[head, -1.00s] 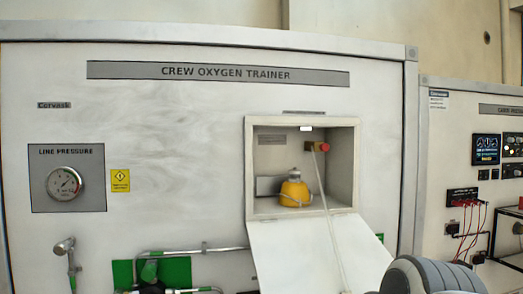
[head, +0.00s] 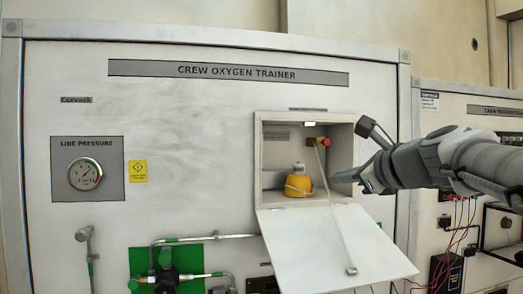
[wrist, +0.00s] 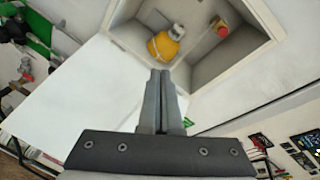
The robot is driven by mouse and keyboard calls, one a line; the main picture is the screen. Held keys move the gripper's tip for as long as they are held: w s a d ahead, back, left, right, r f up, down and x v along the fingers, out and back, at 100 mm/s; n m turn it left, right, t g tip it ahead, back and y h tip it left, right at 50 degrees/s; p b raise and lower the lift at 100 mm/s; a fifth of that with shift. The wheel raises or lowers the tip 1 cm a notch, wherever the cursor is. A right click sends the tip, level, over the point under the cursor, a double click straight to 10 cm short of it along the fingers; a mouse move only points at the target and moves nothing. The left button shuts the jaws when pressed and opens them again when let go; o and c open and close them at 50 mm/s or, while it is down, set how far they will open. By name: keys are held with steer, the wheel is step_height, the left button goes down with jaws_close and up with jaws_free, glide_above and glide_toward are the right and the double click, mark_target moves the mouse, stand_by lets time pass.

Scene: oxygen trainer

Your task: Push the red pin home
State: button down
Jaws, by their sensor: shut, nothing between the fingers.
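The red pin (head: 325,142) is a small red knob at the upper right inside an open wall box (head: 258,165). A pale strap runs down from beside it, over the lowered door. The pin also shows in the wrist view (wrist: 222,30), at the top right. My gripper (head: 335,179) is shut and empty, in front of the box's right side, lower than the pin and apart from it. In the wrist view its closed fingertips (wrist: 160,74) point at the box opening. How deep the pin sits cannot be told.
A yellow bottle (head: 298,187) stands inside the box, left of the pin. The white box door (head: 320,245) hangs open below, sloping outward. A second panel with red cables (head: 462,230) is at right.

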steer(key=w+d+r+m+t+h, duration=0.1)
steer(key=w+d+r+m+t, duration=0.1)
steer(key=d+r+m, duration=0.4)
steer(key=shift+w+r+m+t+b, duration=0.35)
steer(key=shift+w+m+t, duration=0.05)
steer(key=shift+w+m, duration=0.4)
steer(key=shift+w, duration=0.1)
